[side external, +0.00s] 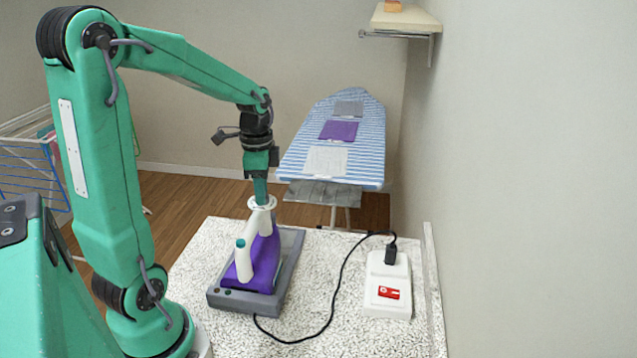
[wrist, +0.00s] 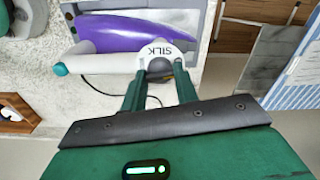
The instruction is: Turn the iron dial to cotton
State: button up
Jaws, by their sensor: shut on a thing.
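The iron (side external: 264,262) has a purple body and a white handle, and it sits on a grey stand (side external: 291,248) on the speckled counter. Its dial is a white disc (side external: 252,203) at the far end of the handle. In the wrist view, the disc (wrist: 183,50) carries the word SILK, with a grey knob (wrist: 158,67) beside it. My gripper (wrist: 159,82) is shut on this knob, with one green finger on each side. In the side view, my gripper (side external: 261,198) points straight down onto the dial. No cotton mark is legible.
A striped ironing board (side external: 370,145) with folded cloths stands behind. A wall closes the right side, with a shelf (side external: 407,20) above.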

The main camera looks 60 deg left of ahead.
jog(key=n, duration=1.3)
jog(key=shift+n, duration=0.3)
jog(key=n, duration=1.3)
jog(key=shift+n, duration=0.3)
jog(key=n, duration=1.3)
jog(key=shift+n, duration=2.5)
